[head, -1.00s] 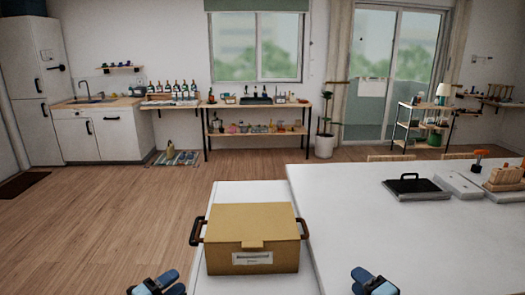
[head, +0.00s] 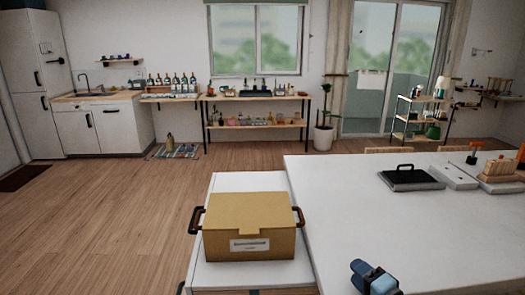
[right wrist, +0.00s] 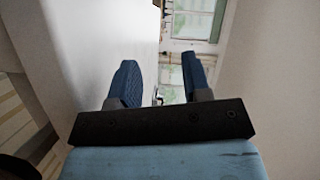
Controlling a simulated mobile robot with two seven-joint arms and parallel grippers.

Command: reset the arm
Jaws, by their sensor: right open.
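My right gripper (head: 374,278) shows at the bottom of the head view, over the near left part of the white table. In the right wrist view its two blue fingers (right wrist: 160,78) stand apart with nothing between them, so it is open and empty. My left gripper is out of view.
A closed tan box (head: 250,222) with brown side handles and a label sits on a white-topped cabinet (head: 240,181), left of my right gripper. The large white table (head: 345,205) is mostly clear.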

